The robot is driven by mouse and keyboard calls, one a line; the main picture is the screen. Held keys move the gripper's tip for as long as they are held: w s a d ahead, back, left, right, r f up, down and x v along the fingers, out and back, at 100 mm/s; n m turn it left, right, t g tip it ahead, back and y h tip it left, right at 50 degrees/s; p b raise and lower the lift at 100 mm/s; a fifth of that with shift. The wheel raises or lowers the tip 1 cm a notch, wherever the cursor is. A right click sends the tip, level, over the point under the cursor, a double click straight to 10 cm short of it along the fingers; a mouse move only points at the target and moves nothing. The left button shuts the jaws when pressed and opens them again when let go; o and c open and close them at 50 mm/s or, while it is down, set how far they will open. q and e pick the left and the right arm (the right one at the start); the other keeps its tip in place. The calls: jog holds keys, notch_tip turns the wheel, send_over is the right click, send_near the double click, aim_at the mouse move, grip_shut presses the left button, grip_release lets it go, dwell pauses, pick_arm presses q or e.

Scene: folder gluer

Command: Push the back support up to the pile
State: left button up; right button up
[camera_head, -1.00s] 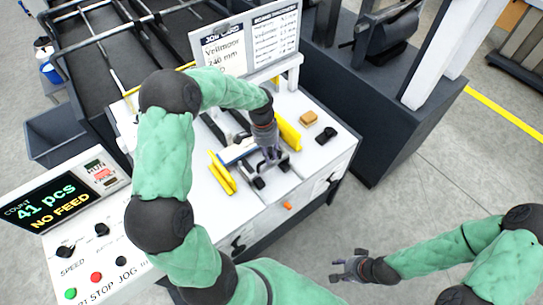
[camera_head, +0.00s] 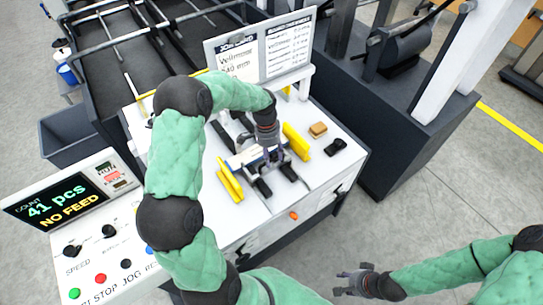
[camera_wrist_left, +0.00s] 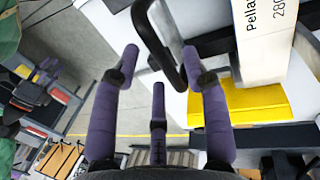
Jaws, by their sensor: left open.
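My left gripper (camera_head: 268,158) is over the white feeder table, fingers pointing down among the feeder parts. In the left wrist view its purple fingers (camera_wrist_left: 160,62) are spread apart with nothing held between them. A black looped bar (camera_wrist_left: 161,45), apparently the back support, shows beyond and between the fingertips; I cannot tell whether they touch it. The pile, white printed blanks (camera_wrist_left: 265,40), is right of the bar in that view. In the head view the pile (camera_head: 240,160) is partly hidden by my gripper. My right gripper (camera_head: 358,283) is open and empty, away from the table.
Yellow guides (camera_head: 230,179) (camera_head: 296,142) stand on both sides of the pile. A tan block (camera_head: 318,130) and a black item (camera_head: 336,147) lie on the right of the table (camera_head: 268,205). The job card board (camera_head: 262,48) stands behind. A control panel (camera_head: 100,250) is front left.

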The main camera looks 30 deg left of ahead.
pick_arm(q)
notch_tip(320, 180, up, 12)
jog(key=a, duration=0.2)
jog(key=shift+w+f, duration=0.25)
jog(key=shift+w, duration=0.2)
